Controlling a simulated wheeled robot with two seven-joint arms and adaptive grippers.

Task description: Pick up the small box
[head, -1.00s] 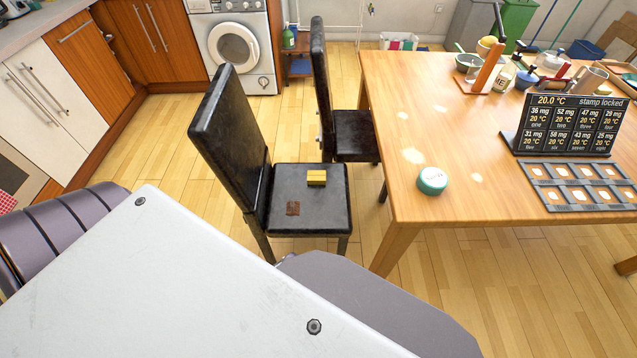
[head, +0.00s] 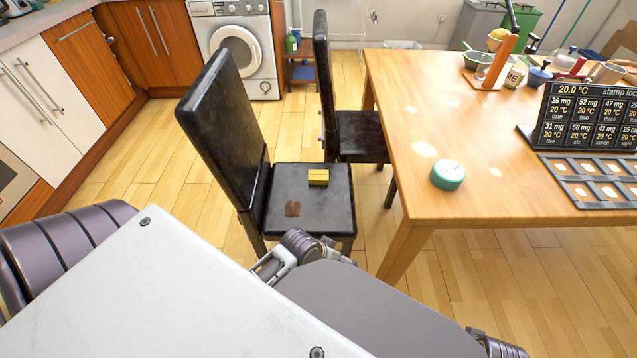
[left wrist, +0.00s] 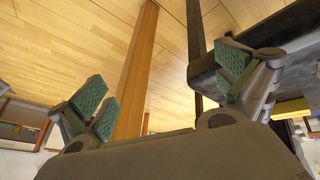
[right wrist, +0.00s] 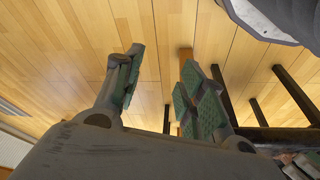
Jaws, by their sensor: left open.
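The small box (head: 318,177) is yellow and lies on the black seat of the nearer chair (head: 290,205). A yellow block that looks like this box shows at the right edge of the left wrist view (left wrist: 291,109). My left gripper (left wrist: 165,87) is open and empty, its green-padded fingers wide apart, beside the dark chair and apart from the box. Grey gripper or wrist parts show in front of the seat in the head view, partly hidden by my own body. My right gripper (right wrist: 163,75) is open and empty over the floor, near dark legs.
A wooden table (head: 400,100) stands to the right, with a teal round tin (head: 447,175) near its left edge and a dark display panel (head: 585,118). A second black chair (head: 360,135) stands behind. The chair's tall backrest (head: 222,130) rises left of the seat.

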